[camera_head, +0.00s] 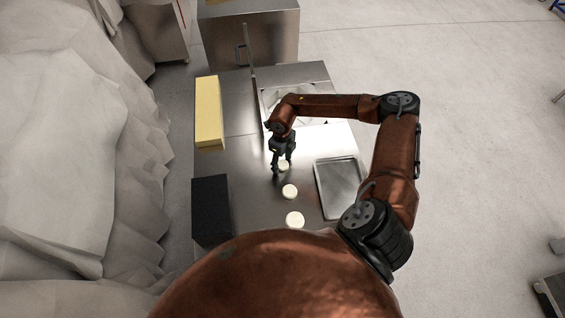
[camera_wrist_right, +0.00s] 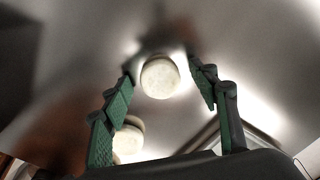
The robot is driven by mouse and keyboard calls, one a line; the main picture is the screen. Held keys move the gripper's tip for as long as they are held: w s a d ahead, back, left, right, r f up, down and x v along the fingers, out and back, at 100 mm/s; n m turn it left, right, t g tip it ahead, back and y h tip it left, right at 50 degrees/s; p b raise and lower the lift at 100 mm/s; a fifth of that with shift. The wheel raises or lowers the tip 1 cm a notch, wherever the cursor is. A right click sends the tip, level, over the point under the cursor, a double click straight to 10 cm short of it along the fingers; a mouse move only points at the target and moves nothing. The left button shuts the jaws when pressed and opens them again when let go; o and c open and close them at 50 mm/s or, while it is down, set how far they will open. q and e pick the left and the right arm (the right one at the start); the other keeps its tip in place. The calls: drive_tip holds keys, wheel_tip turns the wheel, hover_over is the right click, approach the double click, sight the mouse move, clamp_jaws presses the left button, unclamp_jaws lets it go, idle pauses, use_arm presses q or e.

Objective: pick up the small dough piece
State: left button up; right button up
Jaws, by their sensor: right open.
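Three small round pale dough pieces lie in a line on the steel table (camera_head: 240,150). The farthest dough piece (camera_head: 284,166) is partly covered by my right gripper (camera_head: 282,170) in the head view. The middle dough piece (camera_head: 289,191) and the nearest dough piece (camera_head: 295,220) lie closer to me. In the right wrist view one dough piece (camera_wrist_right: 160,78) sits between and just beyond the open green-padded fingers of my right gripper (camera_wrist_right: 163,85), and nothing is held. Another dough piece (camera_wrist_right: 128,140) shows beside the left finger. My left gripper is not in view.
A metal tray (camera_head: 341,186) lies right of the dough pieces. A black box (camera_head: 211,210) and a yellow block (camera_head: 208,112) stand along the table's left side. A steel machine with an open compartment (camera_head: 318,75) is at the back.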

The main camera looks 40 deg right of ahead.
drive_tip(key=shift+s+r, duration=0.1)
drive_tip(key=shift+s, duration=0.3)
drive_tip(key=shift+w, duration=0.3)
drive_tip(key=c, duration=0.4)
drive_tip(key=shift+s, duration=0.2)
drive_tip(key=c, duration=0.5)
drive_tip(key=shift+w, duration=0.1)
drive_tip(key=shift+c, duration=1.4)
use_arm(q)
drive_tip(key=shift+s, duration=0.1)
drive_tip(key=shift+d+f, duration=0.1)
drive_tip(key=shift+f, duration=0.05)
use_arm(e)
drive_tip(key=shift+r, duration=0.1)
